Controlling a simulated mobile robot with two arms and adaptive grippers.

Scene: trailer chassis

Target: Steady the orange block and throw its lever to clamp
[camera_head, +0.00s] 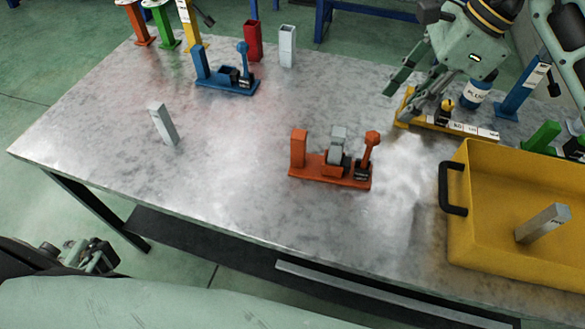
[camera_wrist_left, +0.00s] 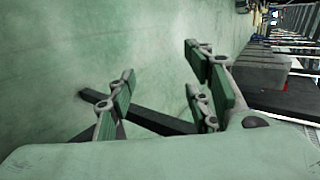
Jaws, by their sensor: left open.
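The orange block (camera_head: 330,170) sits on the metal table, right of its middle. It has an orange post at its left end and a grey piece upright in its middle. Its lever (camera_head: 368,150), with an orange knob, stands nearly upright at the right end. My right gripper (camera_head: 397,105) is open at the left end of the yellow block (camera_head: 410,112), behind and right of the orange block; contact is unclear. My left gripper (camera_head: 92,258) is off the table's front left edge, far from the block. In the left wrist view (camera_wrist_left: 155,95) its fingers are apart and empty.
A yellow tray (camera_head: 455,235) with a black handle and a grey bar inside stands at the right. A blue block (camera_head: 225,88) stands behind left. A loose grey bar (camera_head: 163,124) is at the left. The table around the orange block is clear.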

